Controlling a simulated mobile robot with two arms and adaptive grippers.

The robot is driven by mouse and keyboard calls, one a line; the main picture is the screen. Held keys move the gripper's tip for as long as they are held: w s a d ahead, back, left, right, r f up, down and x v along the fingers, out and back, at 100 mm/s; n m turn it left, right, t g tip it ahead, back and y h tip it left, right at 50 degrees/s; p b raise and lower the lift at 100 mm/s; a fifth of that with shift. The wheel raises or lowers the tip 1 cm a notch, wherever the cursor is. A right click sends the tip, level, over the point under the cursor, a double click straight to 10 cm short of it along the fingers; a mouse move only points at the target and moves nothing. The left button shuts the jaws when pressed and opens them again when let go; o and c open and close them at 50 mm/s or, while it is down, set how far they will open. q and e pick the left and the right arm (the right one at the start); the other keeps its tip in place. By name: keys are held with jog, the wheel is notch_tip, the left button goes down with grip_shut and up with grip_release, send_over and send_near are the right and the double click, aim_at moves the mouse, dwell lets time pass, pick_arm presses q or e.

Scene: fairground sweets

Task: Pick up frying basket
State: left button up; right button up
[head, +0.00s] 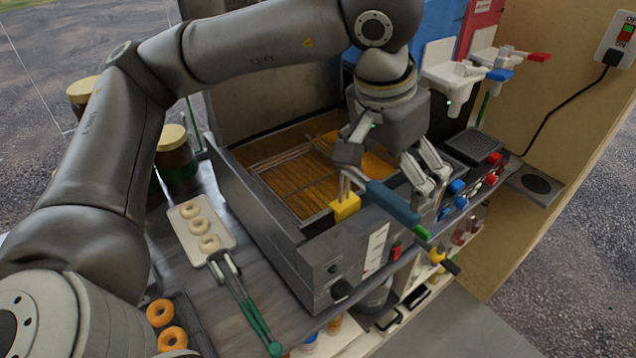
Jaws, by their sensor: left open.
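The frying basket (292,178) is a wire mesh basket sitting in the fryer's (250,225) oil. Its blue handle (392,203) sticks out over the fryer's front edge, with a yellow block (345,207) near the handle's inner end. My left gripper (388,180) is open, pointing down just above the handle, with one finger on each side in the picture. Whether the fingers touch the handle is unclear. The gripper hides part of the fryer's right side. My right gripper is not in view.
Browned doughnuts (172,338) lie in front. Jars (176,160) stand at the back left. Dispensers (450,75) and a small black grate (474,146) are on the right.

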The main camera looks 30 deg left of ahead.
aim_at(393, 196)
pick_arm(q)
jog(key=p+x, duration=0.2)
jog(key=x, duration=0.3)
jog(key=shift+w+p, duration=0.1)
jog(key=shift+p, duration=0.2)
jog(key=shift+w+f, duration=0.1)
jog(key=shift+f, duration=0.35)
jog(key=shift+w, duration=0.1)
jog(key=shift+c, duration=2.5)
jog(key=c, duration=0.8)
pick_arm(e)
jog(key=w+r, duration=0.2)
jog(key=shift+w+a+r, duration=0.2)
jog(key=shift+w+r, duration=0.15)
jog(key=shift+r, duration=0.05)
